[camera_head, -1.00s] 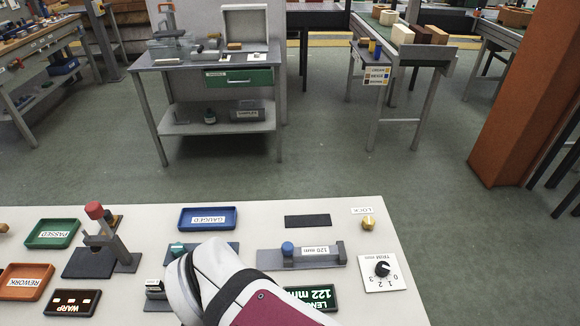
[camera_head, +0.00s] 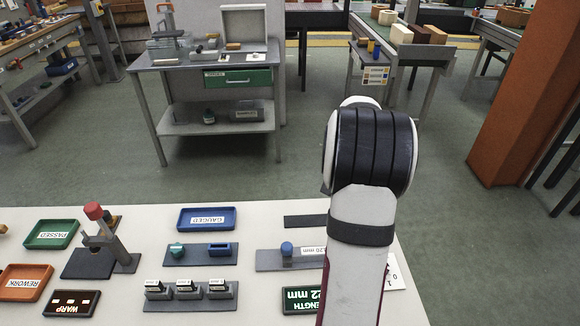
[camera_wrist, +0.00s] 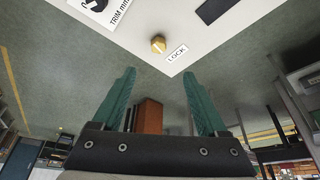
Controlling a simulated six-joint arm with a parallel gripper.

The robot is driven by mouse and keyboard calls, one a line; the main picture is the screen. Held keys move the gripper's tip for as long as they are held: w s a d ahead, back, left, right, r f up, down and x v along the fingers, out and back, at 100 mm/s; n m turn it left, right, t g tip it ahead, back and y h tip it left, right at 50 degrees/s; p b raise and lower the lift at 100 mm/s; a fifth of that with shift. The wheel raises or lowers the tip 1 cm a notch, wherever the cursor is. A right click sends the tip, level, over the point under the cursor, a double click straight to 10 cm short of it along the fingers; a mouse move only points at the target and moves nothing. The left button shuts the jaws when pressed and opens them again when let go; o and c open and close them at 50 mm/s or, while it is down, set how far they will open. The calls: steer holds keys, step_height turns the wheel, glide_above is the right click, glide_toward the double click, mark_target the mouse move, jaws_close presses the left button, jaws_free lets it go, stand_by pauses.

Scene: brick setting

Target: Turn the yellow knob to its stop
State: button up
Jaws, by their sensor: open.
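The yellow knob (camera_wrist: 158,44) sits near the bench corner beside a LOCK label (camera_wrist: 177,53) in the wrist view. A pale line crosses its face. My gripper (camera_wrist: 160,95) has two green fingers spread wide and nothing between them. The knob shows beyond the fingertips, between them, and apart from them. In the head view my arm hides the knob, its label and my fingers.
The black TRIM dial (camera_wrist: 97,3) is near the knob, partly out of the wrist view. Left of my arm in the head view are a blue GAUGED tray (camera_head: 207,218), a 120 mm fixture (camera_head: 287,250) and a length display (camera_head: 300,299). Bare bench top lies around the knob.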

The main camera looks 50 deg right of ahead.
steer(key=x, duration=1.6)
steer(key=shift+s+d, duration=0.3)
jaws_close()
